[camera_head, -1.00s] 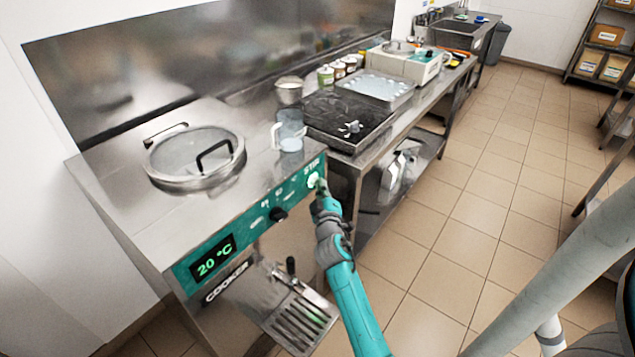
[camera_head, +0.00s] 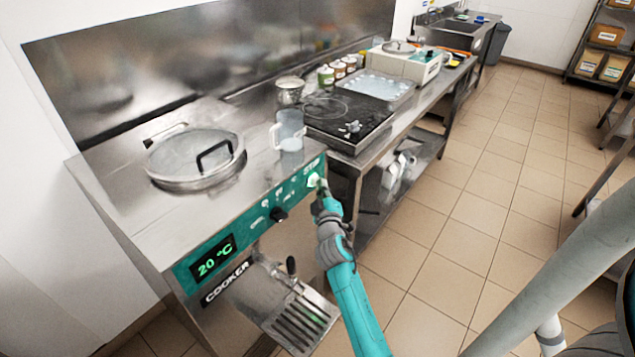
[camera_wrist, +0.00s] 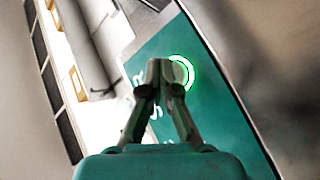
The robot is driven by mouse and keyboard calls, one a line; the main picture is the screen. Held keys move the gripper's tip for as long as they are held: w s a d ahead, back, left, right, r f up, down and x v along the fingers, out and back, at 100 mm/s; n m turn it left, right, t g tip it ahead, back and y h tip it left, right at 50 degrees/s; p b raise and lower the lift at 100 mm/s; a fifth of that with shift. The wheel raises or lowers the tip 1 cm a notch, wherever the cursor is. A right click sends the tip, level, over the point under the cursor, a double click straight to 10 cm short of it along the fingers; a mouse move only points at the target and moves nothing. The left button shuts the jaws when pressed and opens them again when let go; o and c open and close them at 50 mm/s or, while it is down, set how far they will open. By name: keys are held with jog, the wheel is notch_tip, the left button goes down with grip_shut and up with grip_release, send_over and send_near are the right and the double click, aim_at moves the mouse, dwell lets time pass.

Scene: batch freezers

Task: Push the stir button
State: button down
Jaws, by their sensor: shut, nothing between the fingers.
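The stir button (camera_head: 313,180) is at the right end of the cooker's teal front panel, under the word STIR. In the wrist view the stir button (camera_wrist: 184,72) shows as a white disc with a glowing green ring, partly hidden behind the fingertips. My gripper (camera_head: 321,187) is right in front of the button. In the wrist view my gripper (camera_wrist: 160,70) has its fingertips together, with nothing between them, overlapping the left part of the button. I cannot tell whether the tips touch it.
The cooker (camera_head: 110,195) has a round glass lid (camera_head: 190,158), a black knob (camera_head: 278,214), a 20 °C display (camera_head: 213,260) and a drip grate (camera_head: 300,318) below. A clear jug (camera_head: 290,132) stands on top near the button. A black hob (camera_head: 350,118) is beyond. Tiled floor at right is clear.

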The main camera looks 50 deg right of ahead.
jog(key=shift+s, duration=0.1)
jog(key=s, duration=0.5)
jog(key=shift+s+d, duration=0.15)
jog(key=shift+s, duration=0.25)
dwell(0.4)
jog(key=s+a+f+t+y, duration=0.1)
jog(key=s+a+f+y, duration=0.15)
jog(key=s+a, duration=0.45)
jog(key=s+a+f+y, duration=0.2)
jog(key=s+a+f, duration=0.15)
jog(key=a, duration=0.75)
jog(key=s+a+f+t+y, duration=0.1)
jog(key=s+a+f+y, duration=0.25)
jog(key=a, duration=0.55)
jog(key=s+a+r+y, duration=0.2)
jog(key=s+a, duration=0.3)
jog(key=s, duration=0.5)
jog(key=s+a+r+m+g+y, duration=0.1)
jog(key=s+a+r, duration=0.4)
jog(key=s, duration=0.6)
jog(key=shift+a+r+y, duration=0.3)
jog(key=shift+a+y, duration=0.15)
jog(key=shift+y, duration=0.45)
